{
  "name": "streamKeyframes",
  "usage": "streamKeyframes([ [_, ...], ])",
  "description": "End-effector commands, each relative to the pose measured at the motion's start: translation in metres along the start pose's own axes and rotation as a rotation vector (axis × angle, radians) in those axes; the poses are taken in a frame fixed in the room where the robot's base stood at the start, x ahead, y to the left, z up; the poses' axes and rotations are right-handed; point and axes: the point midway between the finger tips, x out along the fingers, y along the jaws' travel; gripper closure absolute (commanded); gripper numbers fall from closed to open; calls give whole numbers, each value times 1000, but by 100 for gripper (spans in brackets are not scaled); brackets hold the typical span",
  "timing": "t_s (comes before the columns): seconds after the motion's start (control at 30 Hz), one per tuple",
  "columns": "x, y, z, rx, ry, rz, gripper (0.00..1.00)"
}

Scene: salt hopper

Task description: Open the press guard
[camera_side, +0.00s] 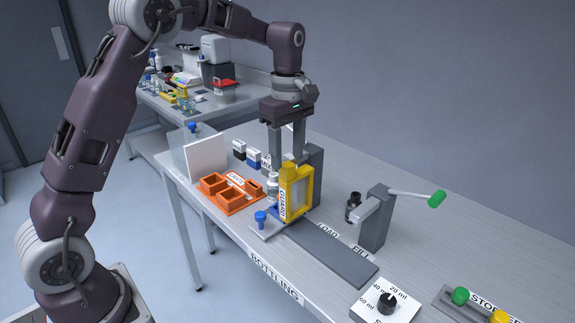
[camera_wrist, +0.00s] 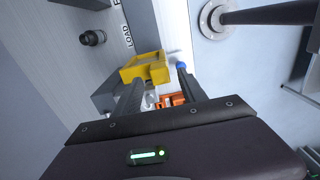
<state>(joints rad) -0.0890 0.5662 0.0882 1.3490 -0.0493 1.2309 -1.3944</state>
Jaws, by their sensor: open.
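The press guard (camera_side: 305,191) is a yellow frame with a clear pane and a "GUARD" label. It stands upright in front of the grey press column (camera_side: 316,172) and looks closed. A small white-capped bottle (camera_side: 273,182) stands just left of it. My gripper (camera_side: 286,163) points down with its fingers apart and empty, at the top of the guard; I cannot tell whether it touches. In the wrist view the guard (camera_wrist: 145,67) lies just beyond my gripper (camera_wrist: 158,88), near the fingertips, and its top block faces the gap between them.
An orange tray (camera_side: 230,199) lies left of the guard, with a blue knob (camera_side: 261,217) in front. A grey rail (camera_side: 333,254) runs right. The fill lever with a green grip (camera_side: 436,198) and a dial (camera_side: 387,302) stand farther right.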

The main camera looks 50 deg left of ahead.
Motion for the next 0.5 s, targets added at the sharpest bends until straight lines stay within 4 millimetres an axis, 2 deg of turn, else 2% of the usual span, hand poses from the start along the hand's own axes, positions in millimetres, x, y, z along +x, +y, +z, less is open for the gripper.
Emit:
streamKeyframes([
  [0.1, 21, -1, 0, 1, -1, -2, 51],
  [0.2, 31, 0, 0, 1, -1, 0, 51],
  [0.47, 35, 0, 0, 3, -1, 2, 51],
  [0.5, 35, 0, 0, 3, -1, 2, 55],
])
